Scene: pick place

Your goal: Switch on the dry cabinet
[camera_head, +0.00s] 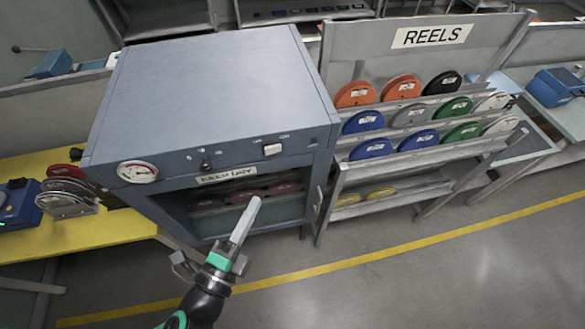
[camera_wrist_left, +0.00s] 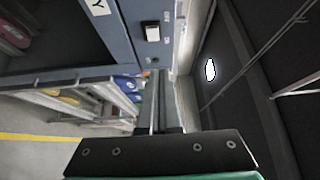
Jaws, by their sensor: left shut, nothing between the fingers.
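The dry cabinet (camera_head: 215,85) is a grey-blue box with a "KEEP DRY" label and a glass front. Its front panel carries a white rocker switch (camera_head: 272,149) to the right of a small dark knob. The switch also shows near the top of the left wrist view (camera_wrist_left: 152,32). My left gripper (camera_head: 256,200) is shut and empty, in front of the glass and below the switch in the head view. In the left wrist view its fingers (camera_wrist_left: 158,80) point toward the panel, apart from the switch. I cannot tell which way the switch is set. My right gripper is not in view.
A round gauge (camera_head: 137,172) sits at the panel's left. The reel rack (camera_head: 335,185) with coloured reels stands close on the cabinet's right. A yellow bench (camera_head: 110,228) with reels and a blue device is at left. The floor in front is clear.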

